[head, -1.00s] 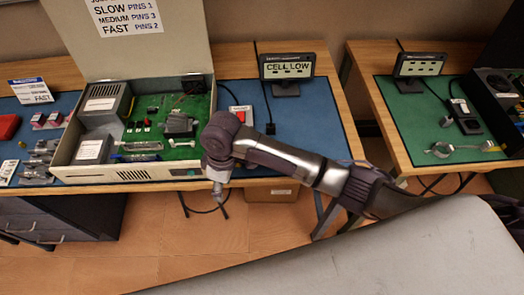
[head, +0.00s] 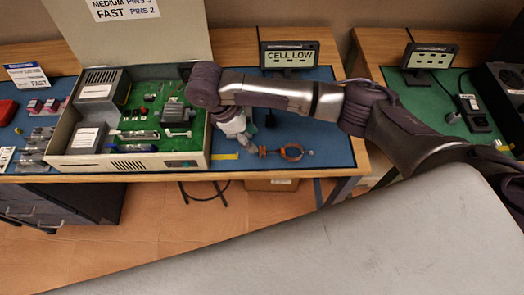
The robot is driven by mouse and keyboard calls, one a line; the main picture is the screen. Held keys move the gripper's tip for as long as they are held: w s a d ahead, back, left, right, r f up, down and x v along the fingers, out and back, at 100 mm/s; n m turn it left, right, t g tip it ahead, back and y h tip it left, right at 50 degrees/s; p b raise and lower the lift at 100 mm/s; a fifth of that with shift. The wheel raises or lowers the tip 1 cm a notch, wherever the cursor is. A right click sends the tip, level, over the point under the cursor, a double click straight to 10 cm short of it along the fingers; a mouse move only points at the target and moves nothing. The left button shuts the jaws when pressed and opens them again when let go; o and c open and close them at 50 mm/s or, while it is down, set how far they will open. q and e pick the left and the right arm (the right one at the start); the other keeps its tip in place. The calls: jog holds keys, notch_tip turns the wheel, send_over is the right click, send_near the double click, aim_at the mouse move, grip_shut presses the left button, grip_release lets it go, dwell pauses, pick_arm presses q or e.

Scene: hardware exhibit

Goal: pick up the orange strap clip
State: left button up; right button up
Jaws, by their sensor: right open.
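The orange strap clip (head: 291,153) lies on the blue mat (head: 325,130) near the front edge of the left table. It has a ring-shaped middle and straight ends reaching left and right. My right gripper (head: 251,147) is open and empty, just left of the clip's left end and pointing down toward the mat. Its fingertips are small in the picture, and I cannot tell whether they touch the clip. My left gripper is out of view.
An open case with a green circuit board (head: 150,115) stands left of my right gripper. A "CELL LOW" display (head: 287,56) stands behind. A yellow strip (head: 225,156) lies near the front edge. A second table (head: 420,100) with a green mat is at right.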

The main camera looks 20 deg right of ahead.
aim_at(262, 148)
jog(key=shift+x, duration=1)
jog(key=shift+d+f+p, duration=0.35)
jog(key=shift+d+f, duration=0.05)
jog(key=shift+f, duration=0.1)
jog(key=p+x, duration=0.1)
jog(key=x, duration=0.3)
jog(key=shift+d+f, duration=0.1)
jog(key=shift+f, duration=0.05)
jog(key=shift+c, duration=0.2)
jog(key=c, duration=0.8)
